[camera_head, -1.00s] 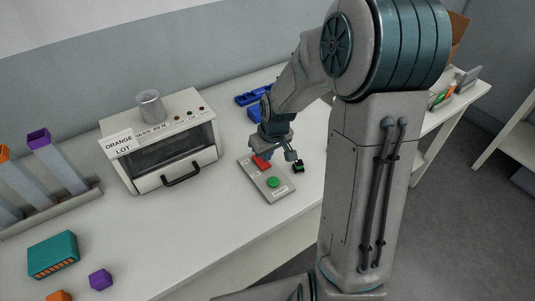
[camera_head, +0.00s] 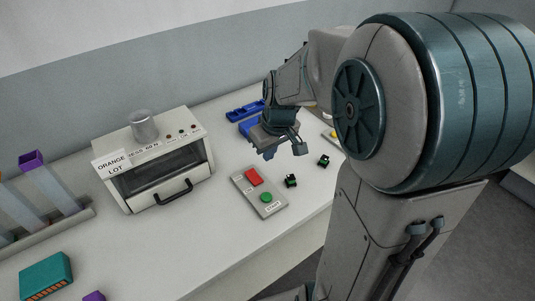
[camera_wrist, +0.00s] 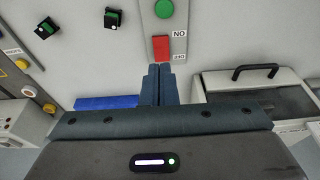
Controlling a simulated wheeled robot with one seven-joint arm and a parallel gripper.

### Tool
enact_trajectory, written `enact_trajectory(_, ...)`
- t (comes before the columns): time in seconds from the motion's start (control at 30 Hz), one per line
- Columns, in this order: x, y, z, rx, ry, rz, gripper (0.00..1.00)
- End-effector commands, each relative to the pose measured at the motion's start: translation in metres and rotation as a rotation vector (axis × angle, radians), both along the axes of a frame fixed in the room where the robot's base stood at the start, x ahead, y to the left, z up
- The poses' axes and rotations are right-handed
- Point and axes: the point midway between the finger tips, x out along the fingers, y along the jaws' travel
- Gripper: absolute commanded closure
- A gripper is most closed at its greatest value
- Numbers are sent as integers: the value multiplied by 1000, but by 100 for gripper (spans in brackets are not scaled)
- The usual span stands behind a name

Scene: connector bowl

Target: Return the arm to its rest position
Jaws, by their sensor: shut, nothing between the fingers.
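My gripper (camera_head: 285,152) is above the table, just behind and to the right of the control plate (camera_head: 256,204) in the head view. The plate carries a red button (camera_head: 253,177) and a green button (camera_head: 265,198). In the wrist view my gripper (camera_wrist: 158,70) has its two fingers together with nothing between them. Its fingertips appear close to the red button (camera_wrist: 162,47) in that view, but the head view shows the gripper raised and apart from it. My arm fills the right of the head view.
The press box (camera_head: 156,160) labelled ORANGE LOT stands left of the plate. Two small black-and-green connectors (camera_head: 291,181) lie right of the plate. Blue parts (camera_head: 246,111) lie behind my gripper. A teal block (camera_head: 45,279) and a rack (camera_head: 45,225) are at left.

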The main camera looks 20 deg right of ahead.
Motion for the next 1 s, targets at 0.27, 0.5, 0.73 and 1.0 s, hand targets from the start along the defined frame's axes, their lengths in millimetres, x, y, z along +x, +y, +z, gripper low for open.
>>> enact_trajectory(0.27, 0, 0, 0, 0, 0, 0, 100)
enact_trajectory(0.5, -2, 1, 1, -2, -1, -3, 100)
enact_trajectory(0.73, -40, 10, 22, -31, -9, -69, 100)
enact_trajectory(1.0, -116, 18, 44, -27, -39, -221, 100)
